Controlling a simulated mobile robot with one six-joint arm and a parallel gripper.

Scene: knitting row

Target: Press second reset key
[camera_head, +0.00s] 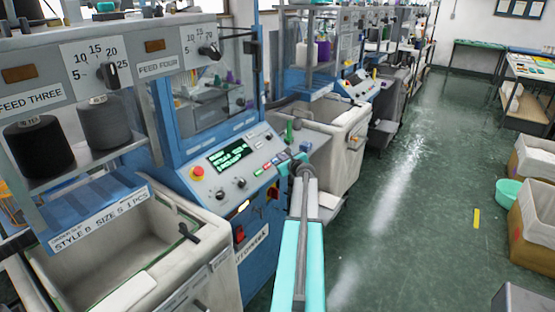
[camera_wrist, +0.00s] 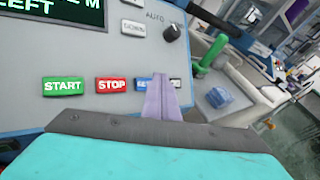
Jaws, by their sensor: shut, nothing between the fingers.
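The control panel (camera_head: 210,188) of a blue knitting machine stands ahead, with a dark screen (camera_head: 229,155) showing green text. In the wrist view a row of keys runs below the screen: a green START key (camera_wrist: 63,87), a red STOP key (camera_wrist: 112,85) and a blue key (camera_wrist: 144,84) whose lettering is partly covered. A further key (camera_wrist: 176,83) shows just right of the fingers. My gripper (camera_wrist: 160,78) is shut and empty, its purple-grey fingers in front of the panel between the blue key and that further key. I cannot tell whether the tips touch the panel.
A red emergency knob (camera_head: 198,172) and dark dials sit on the panel's left. A green lever (camera_wrist: 212,52) stands right of the panel. A fabric bin (camera_head: 130,245) is at front left, another (camera_head: 335,120) behind. The green floor (camera_head: 420,200) to the right is mostly clear.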

